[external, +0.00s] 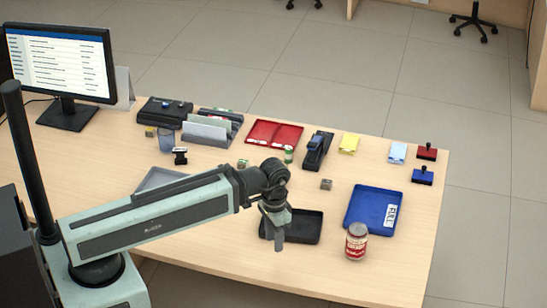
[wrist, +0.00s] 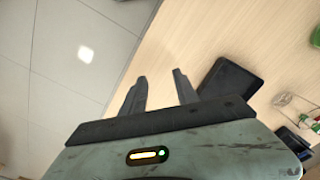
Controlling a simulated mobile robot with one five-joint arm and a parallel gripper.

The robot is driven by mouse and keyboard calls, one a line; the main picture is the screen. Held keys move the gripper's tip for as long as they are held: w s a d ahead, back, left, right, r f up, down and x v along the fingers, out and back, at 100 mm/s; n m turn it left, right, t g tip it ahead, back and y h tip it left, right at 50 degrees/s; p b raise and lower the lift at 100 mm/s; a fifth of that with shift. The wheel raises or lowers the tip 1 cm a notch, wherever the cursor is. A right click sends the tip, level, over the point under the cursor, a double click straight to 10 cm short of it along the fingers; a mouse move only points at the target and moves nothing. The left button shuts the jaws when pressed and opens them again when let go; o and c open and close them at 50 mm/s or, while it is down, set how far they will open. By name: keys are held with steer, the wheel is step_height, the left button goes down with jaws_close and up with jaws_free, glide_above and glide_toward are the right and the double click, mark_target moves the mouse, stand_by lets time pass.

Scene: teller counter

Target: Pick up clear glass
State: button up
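The clear glass (external: 166,140) appears as a small bluish see-through tumbler upright on the counter, at the back left near the black box. My gripper (external: 279,246) is far from it, at the front middle of the counter beside the black tray, pointing down. In the wrist view my gripper (wrist: 160,84) shows two dark fingers apart with nothing between them. I cannot pick out the glass for sure in the wrist view; a small see-through shape (wrist: 290,99) at the right edge is too unclear to name.
The black tray (external: 305,226) lies by my gripper and also shows in the wrist view (wrist: 229,80). A grey tray (external: 160,180) lies behind my arm. A black stamp (external: 180,156) and a letter holder (external: 212,131) stand near the glass.

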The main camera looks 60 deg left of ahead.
steer(key=o, duration=1)
steer(key=shift+o, duration=0.2)
